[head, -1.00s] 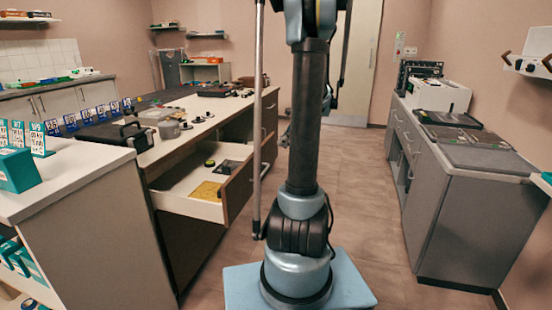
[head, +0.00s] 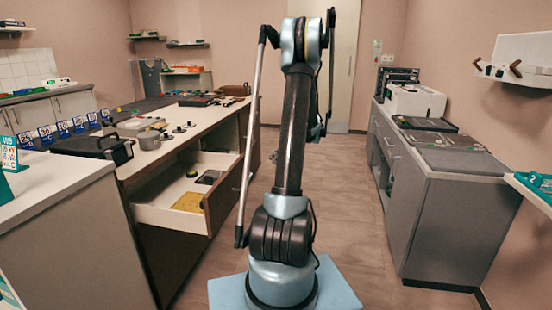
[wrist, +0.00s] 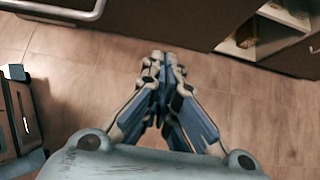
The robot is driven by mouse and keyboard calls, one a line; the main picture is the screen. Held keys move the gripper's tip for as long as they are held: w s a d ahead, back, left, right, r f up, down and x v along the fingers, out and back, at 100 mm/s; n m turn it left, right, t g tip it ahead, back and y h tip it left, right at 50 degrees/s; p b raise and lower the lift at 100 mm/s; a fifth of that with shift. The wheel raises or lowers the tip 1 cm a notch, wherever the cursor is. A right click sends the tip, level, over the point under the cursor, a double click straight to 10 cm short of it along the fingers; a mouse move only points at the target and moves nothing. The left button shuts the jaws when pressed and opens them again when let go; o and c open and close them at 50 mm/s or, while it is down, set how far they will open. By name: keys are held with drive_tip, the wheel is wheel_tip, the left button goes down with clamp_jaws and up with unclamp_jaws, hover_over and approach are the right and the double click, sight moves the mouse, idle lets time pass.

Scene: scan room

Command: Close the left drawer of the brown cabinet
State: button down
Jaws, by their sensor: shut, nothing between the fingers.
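The brown cabinet (head: 172,256) stands on the left under a white worktop. Its drawer (head: 152,213) is pulled open, with a white inside and a brown front (head: 223,192). A yellow flat item (head: 188,202) and dark items lie in it. In the wrist view an open drawer (wrist: 283,37) with items in it shows at the upper right. My gripper (wrist: 164,62) is shut and empty over bare floor, apart from the drawer and to its left in that view. In the head view my arm stands right of the drawer, and I cannot make out the fingertips.
A grey counter (head: 440,220) with devices on top stands on the right. The tiled floor (head: 345,215) between it and the cabinet is clear. A nearer white counter (head: 60,180) stands front left.

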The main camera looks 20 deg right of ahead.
sight(252, 170)
drive_tip(key=shift+w+a+f, duration=0.7)
drive_tip(key=shift+a, duration=0.5)
drive_tip(key=shift+w+a+f, duration=0.65)
drive_tip(key=shift+a+f, duration=0.05)
drive_tip(key=shift+a, duration=0.5)
drive_tip(key=shift+w+a+f, duration=0.7)
drive_tip(key=shift+a, duration=0.5)
